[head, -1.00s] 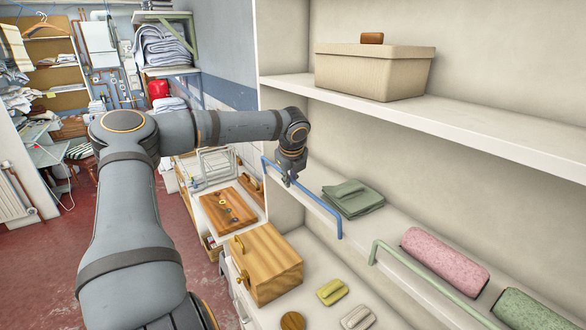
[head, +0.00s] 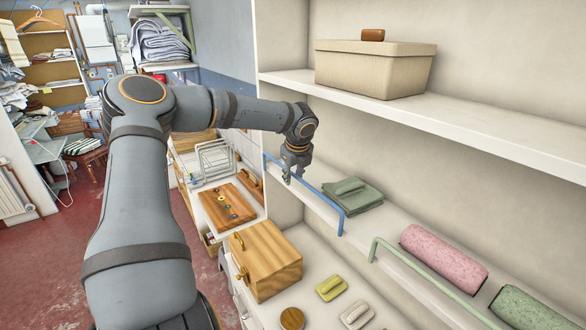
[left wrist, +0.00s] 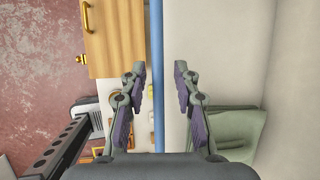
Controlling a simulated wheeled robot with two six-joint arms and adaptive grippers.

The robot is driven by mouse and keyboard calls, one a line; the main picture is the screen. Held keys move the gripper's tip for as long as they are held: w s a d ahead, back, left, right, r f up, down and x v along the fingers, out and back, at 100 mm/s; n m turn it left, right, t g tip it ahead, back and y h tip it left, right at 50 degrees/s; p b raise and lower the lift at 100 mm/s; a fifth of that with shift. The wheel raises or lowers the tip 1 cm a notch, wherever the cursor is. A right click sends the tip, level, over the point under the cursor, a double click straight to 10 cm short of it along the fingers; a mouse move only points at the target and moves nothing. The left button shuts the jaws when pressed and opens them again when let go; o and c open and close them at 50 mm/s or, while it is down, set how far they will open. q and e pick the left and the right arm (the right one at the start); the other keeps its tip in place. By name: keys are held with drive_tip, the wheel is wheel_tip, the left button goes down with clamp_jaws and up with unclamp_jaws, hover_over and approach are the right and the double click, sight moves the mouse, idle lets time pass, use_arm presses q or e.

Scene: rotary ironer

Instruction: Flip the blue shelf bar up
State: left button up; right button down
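The blue shelf bar (head: 322,200) runs along the front edge of the middle shelf in the head view, its near end bent down at the shelf edge. My left gripper (head: 291,180) is at the bar's far part, pointing down. In the left wrist view the blue bar (left wrist: 157,105) runs straight up the picture between the two open fingers of my left gripper (left wrist: 160,70), with a gap on each side. I cannot tell whether the fingertips reach down to the bar's level. My right gripper is not in view.
A green folded cloth (head: 355,197) lies just behind the bar. A green bar (head: 430,272) fronts the shelf to the right, before a pink roll (head: 445,253). A wooden box (head: 265,262) stands below. The upper shelf (head: 470,125) overhangs, holding a beige box (head: 370,72).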

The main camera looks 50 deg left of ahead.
use_arm(q)
drive_tip(key=shift+d+r, duration=0.1)
drive_tip(key=shift+r, duration=0.2)
drive_tip(key=v, duration=1.1)
drive_tip(key=shift+r, duration=0.15)
drive_tip(key=shift+s+d, duration=0.1)
